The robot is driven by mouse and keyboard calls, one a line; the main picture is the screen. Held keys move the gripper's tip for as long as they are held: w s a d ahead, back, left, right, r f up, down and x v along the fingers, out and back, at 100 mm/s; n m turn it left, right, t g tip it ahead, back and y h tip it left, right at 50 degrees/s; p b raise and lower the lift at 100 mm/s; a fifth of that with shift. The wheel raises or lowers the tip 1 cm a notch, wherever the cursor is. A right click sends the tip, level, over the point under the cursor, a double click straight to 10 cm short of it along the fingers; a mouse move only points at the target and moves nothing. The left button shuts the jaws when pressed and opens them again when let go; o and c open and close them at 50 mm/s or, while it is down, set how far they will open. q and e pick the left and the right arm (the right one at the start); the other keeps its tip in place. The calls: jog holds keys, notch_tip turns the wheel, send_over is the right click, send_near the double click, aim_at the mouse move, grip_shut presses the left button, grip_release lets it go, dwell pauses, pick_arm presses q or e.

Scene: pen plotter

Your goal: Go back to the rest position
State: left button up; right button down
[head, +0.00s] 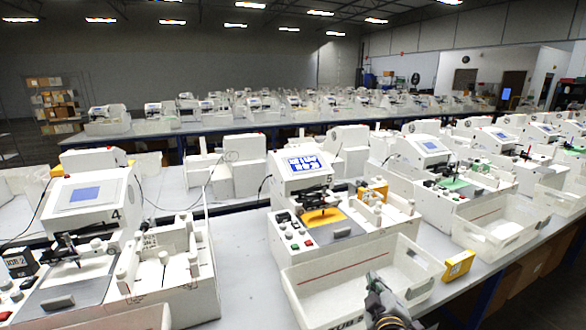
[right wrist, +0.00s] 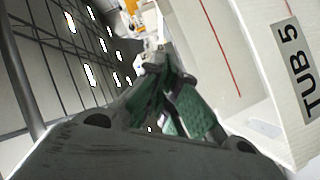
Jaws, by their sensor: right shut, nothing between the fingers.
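My right gripper (head: 374,282) shows at the bottom of the head view, in front of the long white tub (head: 330,293) of station 5. In the right wrist view its green-padded fingers (right wrist: 158,72) are together with nothing between them. The tub's wall, labelled TUB 5 (right wrist: 292,62), is to the right of the fingers. Behind the tub stands pen plotter 5 (head: 297,180) with a lit screen; an orange sheet (head: 322,217) lies under its pen. My left gripper is in neither view.
A yellow box (head: 458,266) sits on the table to the right of the tub. Plotter 4 (head: 78,190) and its white bins stand at the left. More plotters and tubs (head: 498,226) fill the right side. A strip of bare table (head: 235,275) lies left of station 5.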

jog(key=s+f+m+g+y, duration=0.1)
jog(key=s+f+m+g, duration=0.2)
jog(key=s+f+g, duration=0.55)
jog(key=s+f+m+g+y, duration=0.2)
jog(key=s+f+m+g, duration=0.2)
jog(key=s+f, duration=0.9)
jog(key=s+f+g, duration=0.1)
jog(key=s+f, duration=0.2)
jog(key=f, duration=1.2)
jog(key=s+f, duration=0.2)
jog(key=f, duration=1.4)
jog(key=s+d+f, duration=0.2)
jog(key=s+f, duration=0.7)
jog(key=s, duration=0.2)
jog(key=s+d+f+g, duration=0.1)
jog(key=s+d+f, duration=0.1)
jog(key=s+f, duration=0.7)
jog(key=shift+s+d+f+n, duration=0.15)
jog(key=shift+s+f+n, duration=0.2)
jog(key=shift+s, duration=0.75)
